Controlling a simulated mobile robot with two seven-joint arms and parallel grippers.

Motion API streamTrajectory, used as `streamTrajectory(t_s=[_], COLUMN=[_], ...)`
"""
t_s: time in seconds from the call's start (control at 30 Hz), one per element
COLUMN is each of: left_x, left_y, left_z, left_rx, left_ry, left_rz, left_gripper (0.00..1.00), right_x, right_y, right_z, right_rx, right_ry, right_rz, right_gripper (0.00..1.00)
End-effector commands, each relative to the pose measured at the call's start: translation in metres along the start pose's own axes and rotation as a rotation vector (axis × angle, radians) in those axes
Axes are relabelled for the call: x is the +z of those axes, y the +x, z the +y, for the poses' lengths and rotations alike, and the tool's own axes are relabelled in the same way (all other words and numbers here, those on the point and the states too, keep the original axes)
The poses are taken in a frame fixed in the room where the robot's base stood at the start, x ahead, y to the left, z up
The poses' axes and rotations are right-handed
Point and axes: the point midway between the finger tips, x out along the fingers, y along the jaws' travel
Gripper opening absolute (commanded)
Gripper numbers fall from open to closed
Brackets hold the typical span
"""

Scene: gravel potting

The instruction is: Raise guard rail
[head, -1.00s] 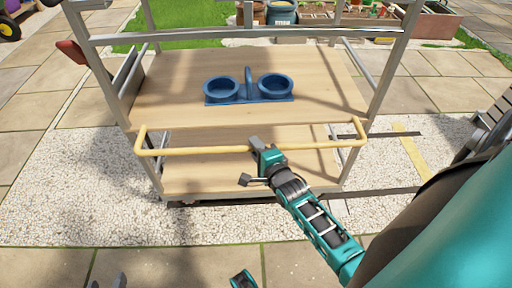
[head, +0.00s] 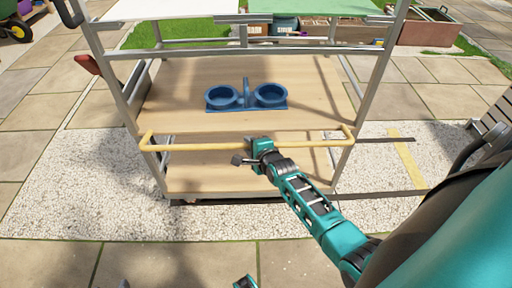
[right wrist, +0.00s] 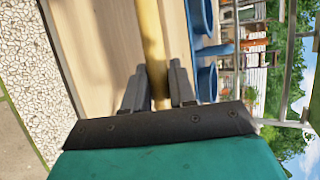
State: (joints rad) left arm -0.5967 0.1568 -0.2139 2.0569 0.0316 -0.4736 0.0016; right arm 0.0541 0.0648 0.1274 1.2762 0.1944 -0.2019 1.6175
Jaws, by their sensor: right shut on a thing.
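The guard rail (head: 210,148) is a yellow bar across the front of a metal cart with wooden shelves (head: 190,85). Its bent ends meet the cart near the two front posts, and it sits at about the height of the middle shelf's front edge. My right gripper (head: 252,147) is shut on the rail near its middle. In the right wrist view the rail (right wrist: 149,40) runs between the two grey fingers (right wrist: 158,88), which hide part of it. Only a small tip of what may be my left gripper (head: 124,284) shows at the bottom edge.
A blue double-cup holder with a handle (head: 246,99) stands on the middle shelf behind the rail. A red handle (head: 88,64) sticks out at the cart's left side. A slatted bench (head: 492,122) is at the right. White gravel (head: 70,190) and paving lie around the cart.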

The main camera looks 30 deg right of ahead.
Motion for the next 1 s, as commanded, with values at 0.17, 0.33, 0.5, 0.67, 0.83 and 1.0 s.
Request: streamTrajectory(t_s=[0.17,0.33,0.5,0.67,0.83,1.0], left_x=[-0.045,-0.048,-0.048,-0.049,-0.047,-0.042], left_y=[-0.032,-0.043,-0.053,-0.056,-0.054,-0.051], left_z=[0.003,-0.011,-0.019,-0.021,-0.021,-0.021], left_rx=[0.002,-0.039,-0.059,-0.065,-0.065,-0.065], left_ry=[0.0,0.003,0.01,0.012,0.012,0.012], left_rz=[0.004,0.004,-0.003,-0.002,-0.002,-0.002], left_gripper=[0.48,0.48,0.48,0.48,0.48,0.48], right_x=[0.005,0.005,0.003,0.0,-0.003,-0.006], right_y=[0.0,0.002,0.007,0.014,0.021,0.027], right_z=[-0.035,-0.049,-0.063,-0.073,-0.083,-0.09], right_rx=[0.137,0.281,0.431,0.559,0.674,0.723], right_ry=[0.06,0.121,0.182,0.235,0.283,0.302], right_rz=[-0.001,-0.002,-0.002,-0.003,-0.003,-0.002], right_gripper=[0.0,0.0,0.0,0.0,0.0,0.0])
